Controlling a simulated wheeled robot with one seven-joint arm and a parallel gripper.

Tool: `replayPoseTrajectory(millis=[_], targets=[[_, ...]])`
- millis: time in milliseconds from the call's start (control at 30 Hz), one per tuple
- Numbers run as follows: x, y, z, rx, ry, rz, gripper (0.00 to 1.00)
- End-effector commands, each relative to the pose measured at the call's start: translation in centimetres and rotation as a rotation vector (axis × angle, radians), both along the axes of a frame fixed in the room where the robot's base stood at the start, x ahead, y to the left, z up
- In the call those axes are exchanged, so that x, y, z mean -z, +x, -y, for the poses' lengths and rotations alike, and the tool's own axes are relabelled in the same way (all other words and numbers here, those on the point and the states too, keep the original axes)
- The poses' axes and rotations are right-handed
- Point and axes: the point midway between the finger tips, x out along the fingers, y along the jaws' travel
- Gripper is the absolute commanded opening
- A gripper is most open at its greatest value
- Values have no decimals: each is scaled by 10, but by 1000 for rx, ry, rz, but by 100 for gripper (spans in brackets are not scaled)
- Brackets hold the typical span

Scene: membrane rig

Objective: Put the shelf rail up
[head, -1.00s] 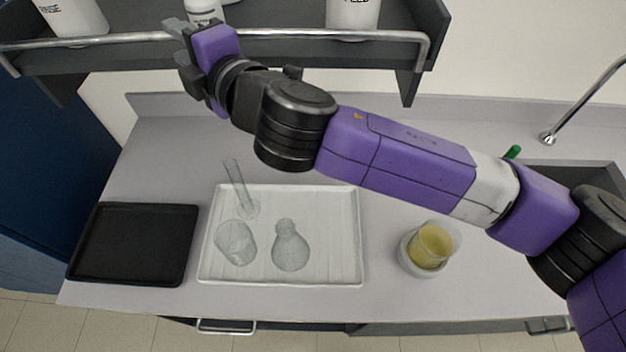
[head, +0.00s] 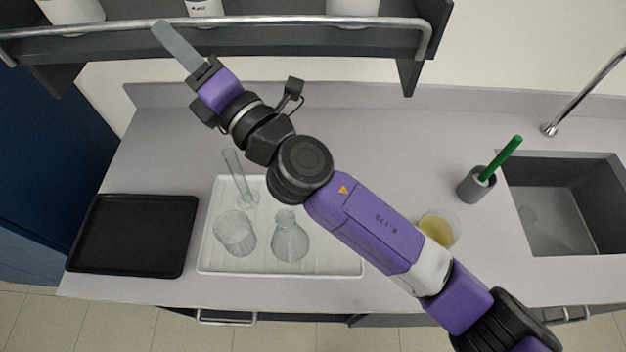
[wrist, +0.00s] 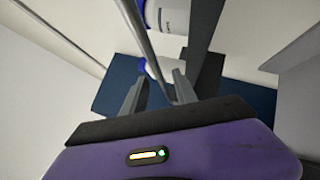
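The shelf rail (head: 300,24) is a long metal bar across the front of the dark grey shelf (head: 300,48) at the top of the head view. Its right end bends down towards the shelf's lower front. My gripper (head: 160,27) is at the left part of the rail, and its grey fingers cross over the bar in the head view. In the wrist view my gripper (wrist: 158,90) has its two fingers apart, and the rail (wrist: 143,40) runs towards the space between them. I cannot tell whether the fingers touch the rail.
White bottles (head: 204,7) stand on the shelf behind the rail, cut off by the frame. Below are a black tray (head: 133,268), a white tray (head: 340,268) with clear glassware, a beaker of yellow liquid (head: 437,230), a green-handled brush in a holder (head: 475,187) and a sink (head: 565,205).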

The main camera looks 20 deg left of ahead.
Motion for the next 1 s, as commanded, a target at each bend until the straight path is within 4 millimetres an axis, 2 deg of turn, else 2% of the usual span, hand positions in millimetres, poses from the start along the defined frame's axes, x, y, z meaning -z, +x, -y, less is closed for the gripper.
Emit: replayPoseTrajectory(millis=[667, 1000], targets=[[12, -8, 0, -2, 57, 226, 34], [23, -12, 2, -2, 100, 414, 34]])
